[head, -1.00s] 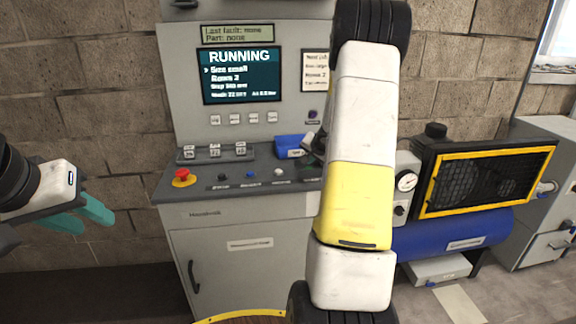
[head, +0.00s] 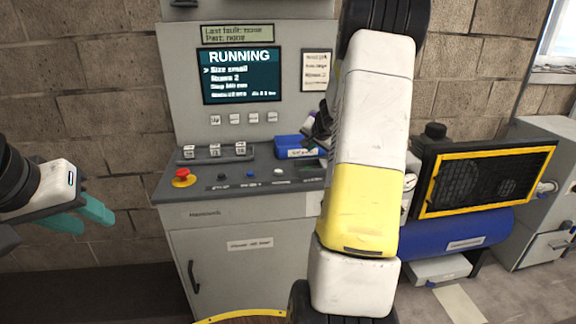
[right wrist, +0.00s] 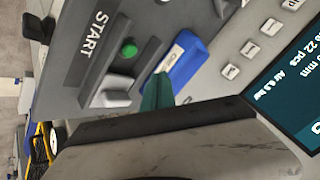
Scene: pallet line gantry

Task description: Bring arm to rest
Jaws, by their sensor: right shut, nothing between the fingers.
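My right arm (head: 370,150) stands tall in front of the control console in the head view. Its gripper is mostly hidden behind the arm there; only a dark part shows beside it, near the blue box. In the right wrist view the right gripper's teal fingertips (right wrist: 157,92) are together, with nothing visible between them. They appear in front of the blue box (right wrist: 183,62), near the green START button (right wrist: 129,48); I cannot tell whether they touch. My left gripper (head: 80,215) is at the far left, its teal fingers apart and empty, clear of the console.
The grey console (head: 250,215) carries a screen (head: 240,75) reading RUNNING, a red stop button (head: 184,178) and several small buttons. A blue tank (head: 460,235) and a yellow-framed guard (head: 485,180) stand to the right. Open space lies between my left gripper and the console.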

